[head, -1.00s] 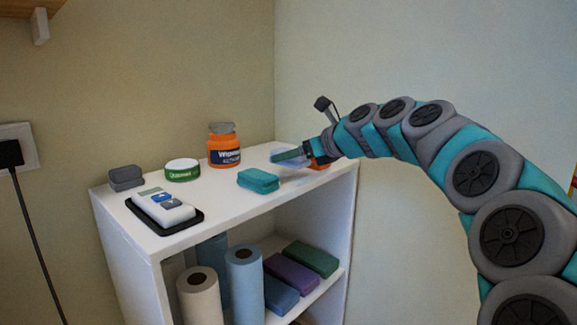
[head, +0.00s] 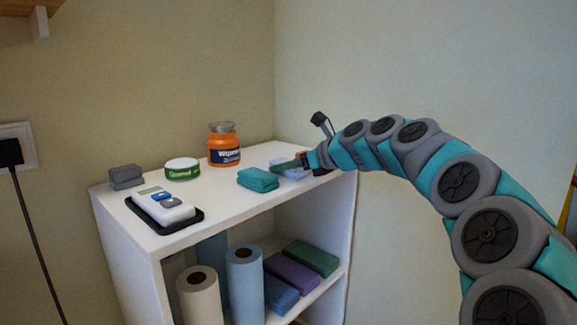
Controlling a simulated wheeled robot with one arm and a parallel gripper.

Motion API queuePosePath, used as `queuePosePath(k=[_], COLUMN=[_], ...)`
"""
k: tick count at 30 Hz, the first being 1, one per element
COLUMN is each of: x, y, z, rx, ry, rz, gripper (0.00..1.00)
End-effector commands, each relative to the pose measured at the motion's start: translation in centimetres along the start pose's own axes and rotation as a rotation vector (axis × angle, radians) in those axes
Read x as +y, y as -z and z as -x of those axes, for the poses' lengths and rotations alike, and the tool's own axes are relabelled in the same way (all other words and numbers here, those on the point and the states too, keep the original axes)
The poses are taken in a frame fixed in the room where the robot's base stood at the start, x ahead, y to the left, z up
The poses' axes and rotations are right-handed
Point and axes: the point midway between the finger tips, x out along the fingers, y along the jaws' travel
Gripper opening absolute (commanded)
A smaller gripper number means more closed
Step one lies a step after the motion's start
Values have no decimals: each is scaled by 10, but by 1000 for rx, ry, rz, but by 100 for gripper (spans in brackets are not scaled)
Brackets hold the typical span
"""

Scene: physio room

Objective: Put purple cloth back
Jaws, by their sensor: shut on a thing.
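A folded purple cloth (head: 291,272) lies on the lower shelf, between a blue cloth and a green cloth. My gripper (head: 284,168) is low over the right end of the white shelf's top (head: 225,203). It is shut on a pale lavender-blue thing (head: 296,174), which is partly hidden by a finger. I cannot tell whether this thing touches the shelf top. A folded teal cloth (head: 258,179) lies just left of the gripper.
An orange jar (head: 223,150), a green-and-white tub (head: 182,169), a grey block (head: 125,177) and a device on a black tray (head: 186,225) stand on the top. An orange thing behind my gripper is mostly hidden. Paper rolls (head: 245,285) stand below.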

Motion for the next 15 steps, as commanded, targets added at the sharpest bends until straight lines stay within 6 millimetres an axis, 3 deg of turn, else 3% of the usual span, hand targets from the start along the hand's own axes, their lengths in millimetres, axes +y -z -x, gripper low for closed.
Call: queuePosePath(k=[3,4,12,15], x=[0,0,0,0], y=[1,2,2,2], z=[0,-1,-1,-1], rx=[1,1,1,1], ry=[-1,-1,0,0], rz=[-1,-1,-1,-1], gripper=[3,67,96,96])
